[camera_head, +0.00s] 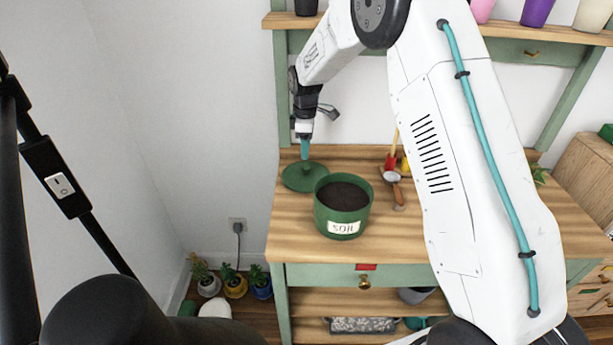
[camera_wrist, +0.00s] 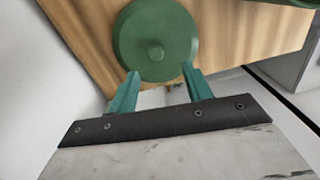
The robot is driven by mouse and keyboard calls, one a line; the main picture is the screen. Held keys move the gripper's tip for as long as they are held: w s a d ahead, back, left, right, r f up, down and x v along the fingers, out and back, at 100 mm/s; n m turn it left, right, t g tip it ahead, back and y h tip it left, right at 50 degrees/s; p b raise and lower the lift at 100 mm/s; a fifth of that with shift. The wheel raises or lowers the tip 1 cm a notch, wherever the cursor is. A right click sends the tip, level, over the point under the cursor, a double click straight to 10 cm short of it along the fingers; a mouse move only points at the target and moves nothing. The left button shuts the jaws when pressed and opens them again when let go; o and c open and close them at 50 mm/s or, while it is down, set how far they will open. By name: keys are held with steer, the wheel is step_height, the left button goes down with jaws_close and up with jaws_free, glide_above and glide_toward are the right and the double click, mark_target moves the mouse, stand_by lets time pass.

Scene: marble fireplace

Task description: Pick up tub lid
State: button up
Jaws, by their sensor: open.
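The tub lid (camera_head: 304,177) is a round green disc with a small knob in its middle. It lies on the wooden bench top, left of the green tub (camera_head: 342,222) labelled SOIL, which stands open and full of dark soil. My gripper (camera_head: 305,155) is just above the lid in the head view. In the wrist view the lid (camera_wrist: 155,38) lies beyond the two teal fingers of my gripper (camera_wrist: 155,82). The fingers are apart, with nothing between them. The knob (camera_wrist: 155,53) is ahead of the gap and lines up with its middle.
The wooden bench (camera_head: 420,232) has a white wall close on its left. Hand tools with red and brown parts (camera_head: 392,170) lie right of the tub. Coloured pots (camera_head: 537,12) stand on the upper shelf. The bench front left of the tub is clear.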

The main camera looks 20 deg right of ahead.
mark_target(306, 166)
steer(key=shift+w+r+n, duration=0.1)
steer(key=shift+w+n, duration=0.2)
steer(key=shift+f, duration=0.35)
step_height(306, 166, down, 7)
steer(key=shift+d+r, duration=0.1)
steer(key=shift+d, duration=0.05)
jaws_close()
